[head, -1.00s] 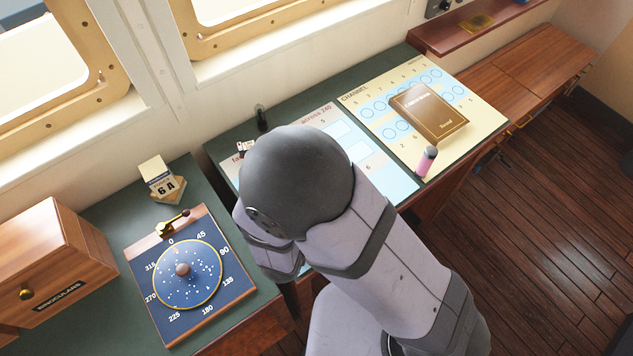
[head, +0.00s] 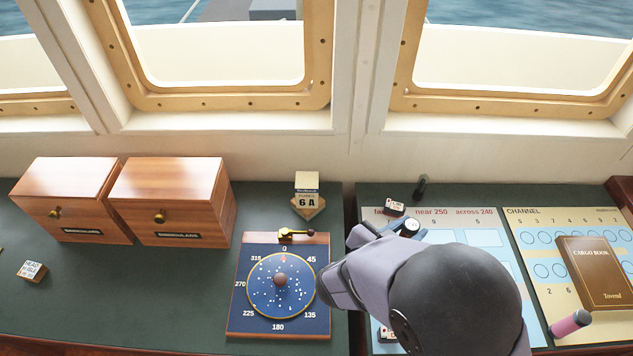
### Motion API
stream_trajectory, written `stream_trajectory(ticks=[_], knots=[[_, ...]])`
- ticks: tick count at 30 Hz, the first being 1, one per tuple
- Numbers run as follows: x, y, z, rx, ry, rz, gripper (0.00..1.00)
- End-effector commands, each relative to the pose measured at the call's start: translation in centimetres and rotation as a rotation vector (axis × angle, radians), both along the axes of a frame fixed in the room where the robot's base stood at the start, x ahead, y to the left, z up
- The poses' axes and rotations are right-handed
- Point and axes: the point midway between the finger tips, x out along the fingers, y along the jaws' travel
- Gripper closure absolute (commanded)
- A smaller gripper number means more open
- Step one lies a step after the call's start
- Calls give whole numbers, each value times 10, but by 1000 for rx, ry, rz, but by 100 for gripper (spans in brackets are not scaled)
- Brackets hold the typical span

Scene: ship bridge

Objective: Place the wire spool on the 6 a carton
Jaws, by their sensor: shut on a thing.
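The 6 A carton (head: 307,183) is a small cream box with a dark printed "6 A" label. It stands upright on a small wooden base (head: 308,212) at the back of the green console, behind the round compass-like dial. My gripper (head: 397,233) is to the right of the carton and lower in the head view, apart from it, over the left part of the blue chart. It is shut on a small round thing with a pale end and dark centre, apparently the wire spool (head: 411,228). My arm hides much of the spool and the fingertips.
The dial board (head: 238,318) with a brass lever (head: 290,234) lies in front of the carton. Two wooden binoculars boxes (head: 170,195) stand left. A dark upright peg (head: 421,188) and small label block (head: 393,206) are near my gripper. A cargo book (head: 600,272) and pink cylinder (head: 570,323) lie right.

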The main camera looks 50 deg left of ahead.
Motion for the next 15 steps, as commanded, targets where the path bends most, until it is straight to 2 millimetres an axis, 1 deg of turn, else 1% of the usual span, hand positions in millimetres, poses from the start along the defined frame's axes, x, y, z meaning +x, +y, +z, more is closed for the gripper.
stream_trajectory(ticks=[1,5,6,8,9,12,15], knots=[[2,22,4,8,-1,16,95],[6,77,21,7,-1,78,95],[6,94,28,8,-1,104,95],[7,121,39,9,0,147,95],[7,139,48,9,-2,179,95],[6,179,71,8,-3,270,95],[2,215,93,6,-2,369,95]])
